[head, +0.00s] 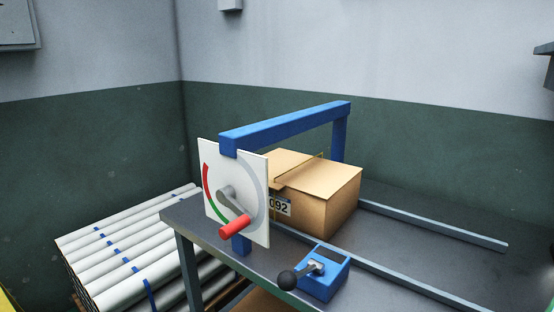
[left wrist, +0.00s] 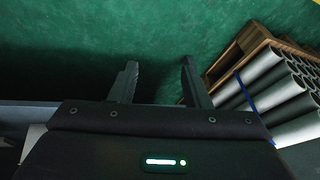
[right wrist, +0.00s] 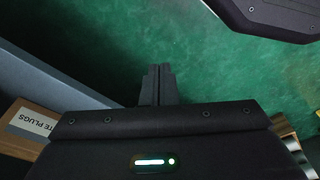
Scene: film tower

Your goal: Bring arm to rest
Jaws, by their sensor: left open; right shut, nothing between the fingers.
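My left gripper (left wrist: 158,82) shows in the left wrist view with its two fingers apart and nothing between them, above a dark green floor. My right gripper (right wrist: 157,72) shows in the right wrist view with its fingers together and empty, also over the green floor. Neither arm shows in the head view. There, a white dial plate (head: 255,178) with a grey crank and red handle (head: 234,227) stands at the table's near left corner. A cardboard box (head: 325,195) sits behind it under a blue frame (head: 285,118).
The grey table (head: 400,215) carries two rails and a blue block with a black-knobbed lever (head: 322,272). White rolls (head: 120,250) are stacked on the left; tubes on a wooden pallet (left wrist: 245,58) lie right of my left gripper. A labelled box (right wrist: 28,128) is left of my right gripper.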

